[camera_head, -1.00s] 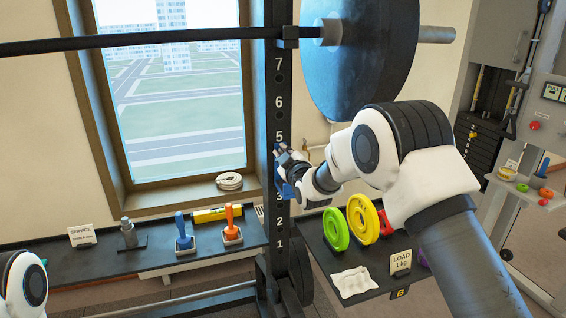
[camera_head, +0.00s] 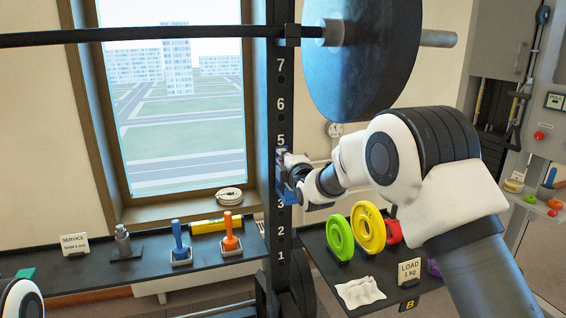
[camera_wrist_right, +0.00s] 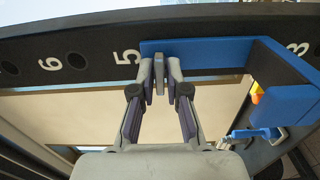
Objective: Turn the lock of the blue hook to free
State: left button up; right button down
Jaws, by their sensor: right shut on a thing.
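The blue hook (camera_head: 287,190) is on the black numbered rack upright, between the 5 and the 3, partly hidden by my right gripper. In the right wrist view the blue hook (camera_wrist_right: 212,50) has a flat plate along the upright and an arm standing out at the right. My right gripper (camera_wrist_right: 160,72) is shut on a small grey lock piece (camera_wrist_right: 159,80) at the plate's end near the 5. My right gripper (camera_head: 286,160) also shows in the head view against the upright. Only a white part of my left arm shows, at the lower left; its gripper is out of view.
A bar with a large black plate (camera_head: 360,60) rests above my right arm. A shelf at the right holds green (camera_head: 339,236) and yellow (camera_head: 368,229) plates and a white cloth (camera_head: 360,292). Blue (camera_head: 180,243) and orange (camera_head: 230,233) handled tools stand on the left shelf.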

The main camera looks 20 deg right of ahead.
jog(key=shift+w+d+r+n, duration=0.1)
jog(key=shift+d+r+n, duration=0.05)
jog(key=shift+r+n, duration=0.2)
jog(key=c, duration=1.3)
grip_release()
jog(key=shift+d+f, duration=0.15)
jog(key=s, duration=1.2)
jog(key=shift+d, duration=0.2)
